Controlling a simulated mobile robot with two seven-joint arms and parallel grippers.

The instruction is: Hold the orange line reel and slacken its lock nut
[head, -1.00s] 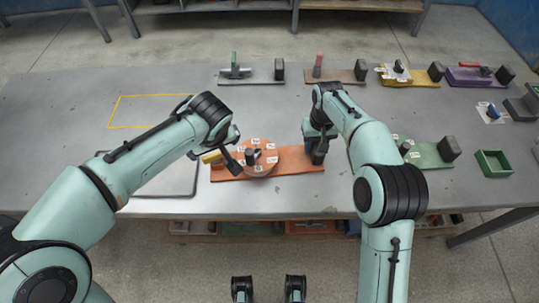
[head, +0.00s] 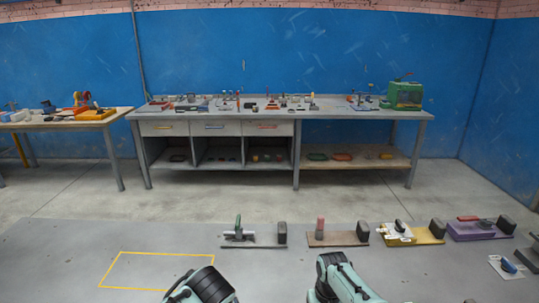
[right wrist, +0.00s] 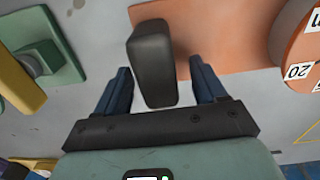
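The orange line reel (right wrist: 297,48) shows at the right edge of the right wrist view, partly cut off, with white number labels. Its orange base board (right wrist: 215,40) runs left to a black block (right wrist: 152,62). My right gripper (right wrist: 160,70) is open, with its dark blue fingers on either side of this block and gaps visible beside it. The lock nut is not visible now. The head view looks too high to show the reel or either gripper; only upper arm parts of mine show at its bottom edge.
In the head view, several fixtures, including a yellow board (head: 425,234) and a purple board (head: 480,230), line the table's far edge. A yellow outline (head: 155,270) marks bare table at left. A workbench (head: 285,118) stands by the blue wall. A green part (right wrist: 50,62) is left of my right gripper.

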